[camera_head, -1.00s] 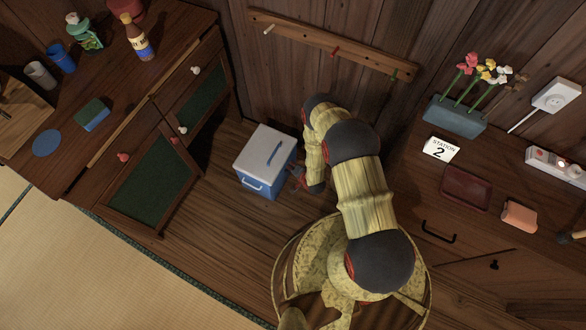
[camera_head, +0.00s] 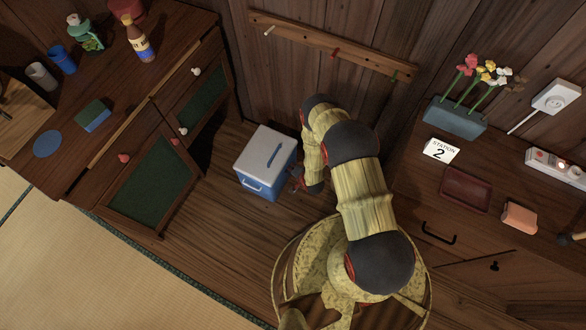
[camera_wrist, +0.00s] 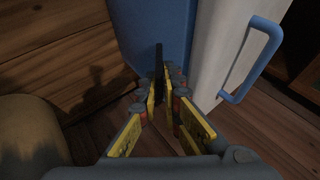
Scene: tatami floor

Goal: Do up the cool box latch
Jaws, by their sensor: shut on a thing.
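The cool box (camera_head: 256,180) stands upright on the wooden floor, with a blue body and a white lid (camera_head: 264,148) that looks closed. In the wrist view the blue body (camera_wrist: 150,25) is at the top and the pale lid (camera_wrist: 212,50) is to its right, with a blue handle (camera_wrist: 264,62). A dark, narrow latch (camera_wrist: 158,60) shows at the fingertips, in front of the blue wall. My gripper (camera_wrist: 166,78) is shut on the latch. In the head view my gripper (camera_head: 298,180) is at the box's right side, mostly hidden by my arm.
A wooden cabinet (camera_head: 150,110) with green-panelled doors stands left of the box. A counter with drawers (camera_head: 440,200) stands on the right. A peg rail (camera_head: 330,45) is on the wall behind. Bare floor (camera_head: 215,215) lies in front of the box.

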